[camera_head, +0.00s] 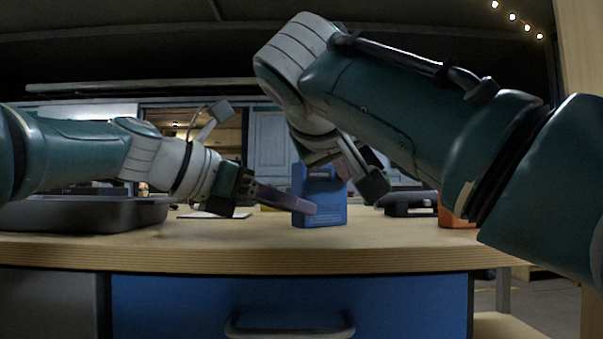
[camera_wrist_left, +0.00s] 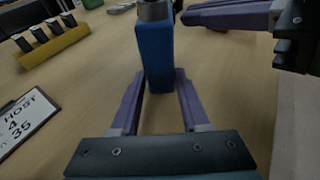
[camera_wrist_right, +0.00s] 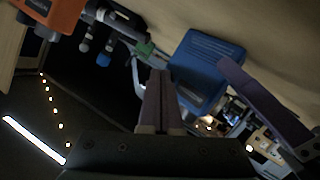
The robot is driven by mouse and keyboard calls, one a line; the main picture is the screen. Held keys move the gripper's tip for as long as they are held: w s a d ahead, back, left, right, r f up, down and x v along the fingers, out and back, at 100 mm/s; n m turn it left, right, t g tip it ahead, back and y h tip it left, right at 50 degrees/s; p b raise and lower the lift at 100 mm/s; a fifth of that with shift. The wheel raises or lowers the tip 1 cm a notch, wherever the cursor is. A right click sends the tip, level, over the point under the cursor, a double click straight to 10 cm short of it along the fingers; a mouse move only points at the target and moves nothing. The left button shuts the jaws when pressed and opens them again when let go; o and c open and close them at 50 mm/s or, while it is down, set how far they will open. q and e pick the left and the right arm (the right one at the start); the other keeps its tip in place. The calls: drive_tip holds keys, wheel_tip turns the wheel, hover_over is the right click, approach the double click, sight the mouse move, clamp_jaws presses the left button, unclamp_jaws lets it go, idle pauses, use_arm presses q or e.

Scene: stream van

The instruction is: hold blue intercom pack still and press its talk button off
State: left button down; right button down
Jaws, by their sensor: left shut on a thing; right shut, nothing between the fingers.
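The blue intercom pack (camera_head: 322,202) stands upright on the wooden table near the middle of the head view. My left gripper (camera_head: 308,207) comes in from the left, low down, and is shut on the pack. In the left wrist view its two purple fingers (camera_wrist_left: 158,88) lie on either side of the blue pack (camera_wrist_left: 154,55). My right gripper (camera_head: 348,160) is by the top of the pack. In the right wrist view its fingers (camera_wrist_right: 159,78) are together and empty, beside the pack (camera_wrist_right: 203,62). I cannot make out the talk button or its state.
A grey tray (camera_head: 85,213) sits at the left of the table. A yellow holder (camera_wrist_left: 55,50) with several dark items and a clipboard (camera_wrist_left: 22,118) lie left of the pack. A black device (camera_head: 405,202) and an orange object (camera_head: 455,214) are to the right. The front tabletop is clear.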

drive_tip(key=shift+s+d, duration=0.3)
drive_tip(key=shift+s, duration=0.35)
drive_tip(key=shift+s+d, duration=0.4)
drive_tip(key=shift+s, duration=0.5)
drive_tip(key=shift+s+d, duration=0.45)
drive_tip(key=shift+s, duration=0.5)
drive_tip(key=shift+s+d, duration=0.4)
drive_tip(key=shift+s, duration=0.5)
use_arm(q)
drive_tip(key=shift+c, duration=1.6)
unclamp_jaws()
drive_tip(key=shift+a+r, duration=0.1)
drive_tip(key=shift+a, duration=0.05)
